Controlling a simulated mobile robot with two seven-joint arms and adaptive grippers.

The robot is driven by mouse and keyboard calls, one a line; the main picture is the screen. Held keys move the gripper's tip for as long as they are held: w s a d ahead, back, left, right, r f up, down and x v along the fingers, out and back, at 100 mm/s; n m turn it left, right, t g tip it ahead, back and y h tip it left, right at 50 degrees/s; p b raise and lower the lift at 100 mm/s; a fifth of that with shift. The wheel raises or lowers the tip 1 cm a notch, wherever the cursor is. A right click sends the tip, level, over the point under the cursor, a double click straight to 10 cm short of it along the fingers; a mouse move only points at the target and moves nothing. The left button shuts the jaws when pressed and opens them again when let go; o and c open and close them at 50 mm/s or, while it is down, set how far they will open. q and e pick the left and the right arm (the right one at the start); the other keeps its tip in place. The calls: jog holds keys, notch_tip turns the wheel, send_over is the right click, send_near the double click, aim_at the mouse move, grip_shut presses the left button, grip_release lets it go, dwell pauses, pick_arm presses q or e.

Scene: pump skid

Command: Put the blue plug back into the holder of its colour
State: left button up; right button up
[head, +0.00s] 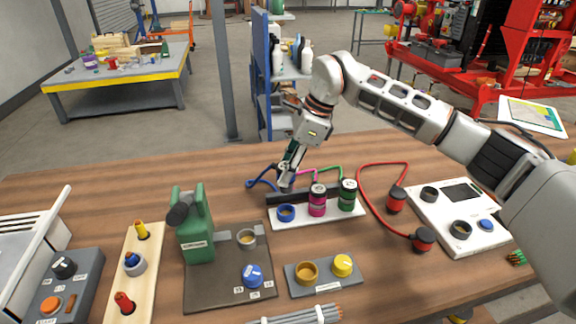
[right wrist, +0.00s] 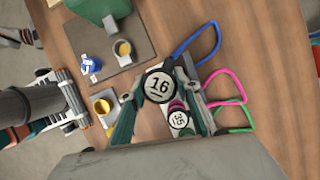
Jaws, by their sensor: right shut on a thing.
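My right gripper (head: 287,178) is shut on the blue plug, whose round white top marked 16 (right wrist: 158,86) shows between the fingers in the right wrist view. Fingers hide most of its body; a blue cable (head: 262,183) leads towards it. The white holder board (head: 335,214) lies just in front of the gripper. Its blue ring (head: 286,213) is empty, and the held plug is behind and above it in the head view. The magenta plug (head: 317,201) and green plug (head: 348,195) stand upright in the other holders. My left gripper is not in view.
A dark bar (head: 262,198) lies behind the board. In front are a plate with yellow parts (head: 307,273) and a brown tray (head: 215,290) with a green container and blue knob. Red plugs (head: 424,239) and a white panel (head: 475,243) stand to the right.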

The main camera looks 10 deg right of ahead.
jog(key=shift+f+b, duration=1)
jog(key=shift+f, duration=0.7)
jog(key=shift+f+b, duration=0.4)
jog(key=shift+f, duration=0.7)
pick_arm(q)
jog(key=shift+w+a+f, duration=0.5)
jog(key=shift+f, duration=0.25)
pick_arm(e)
jog(key=shift+r, duration=0.2)
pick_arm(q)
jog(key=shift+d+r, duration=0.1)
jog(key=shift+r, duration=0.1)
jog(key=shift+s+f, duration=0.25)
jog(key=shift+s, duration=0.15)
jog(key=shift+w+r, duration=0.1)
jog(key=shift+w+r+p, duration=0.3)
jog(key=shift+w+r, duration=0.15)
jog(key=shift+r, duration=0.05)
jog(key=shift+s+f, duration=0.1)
pick_arm(e)
jog(key=shift+f, duration=0.15)
